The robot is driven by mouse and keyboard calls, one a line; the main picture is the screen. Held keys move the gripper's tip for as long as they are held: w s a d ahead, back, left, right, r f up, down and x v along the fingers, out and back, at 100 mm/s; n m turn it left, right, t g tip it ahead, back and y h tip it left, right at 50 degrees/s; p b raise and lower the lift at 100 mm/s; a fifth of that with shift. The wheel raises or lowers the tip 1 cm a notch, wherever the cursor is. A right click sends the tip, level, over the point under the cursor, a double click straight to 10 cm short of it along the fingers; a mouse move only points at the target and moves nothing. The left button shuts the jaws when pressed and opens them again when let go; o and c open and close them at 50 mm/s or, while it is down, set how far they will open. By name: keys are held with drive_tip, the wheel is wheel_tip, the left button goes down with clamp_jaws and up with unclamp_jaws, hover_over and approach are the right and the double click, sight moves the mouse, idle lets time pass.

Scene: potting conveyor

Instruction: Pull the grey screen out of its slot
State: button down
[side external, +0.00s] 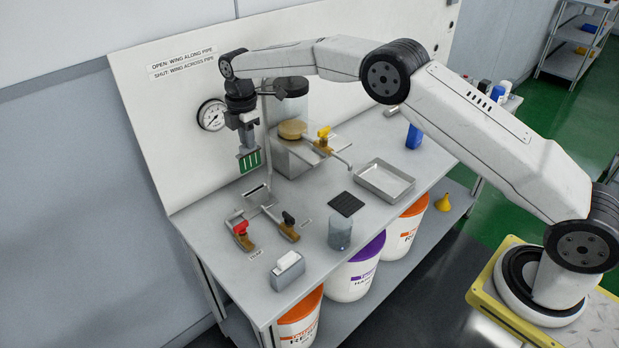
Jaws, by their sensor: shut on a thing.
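The grey screen (240,159) hangs upright below my gripper (246,146), a grey plate with a green, barred lower part. My gripper is shut on its upper end, and the fingers hide that end. A dark slit in a grey fitting (256,190) on the bench, which looks like the slot, lies below the screen. The screen's lower edge appears to be above this slit, with a gap between them. The exact height of the gap is hard to tell from this one view.
A pipe with a red-handled valve (241,232) and a dark-handled valve (288,226) runs near the slot. A vessel with a yellow-handled valve (323,138) stands right of my gripper. A clear beaker (340,234), metal tray (385,180) and wipe box (287,270) stand further forward.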

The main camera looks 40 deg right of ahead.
drive_tip(key=shift+r, duration=2.15)
drive_tip(key=shift+r, duration=0.15)
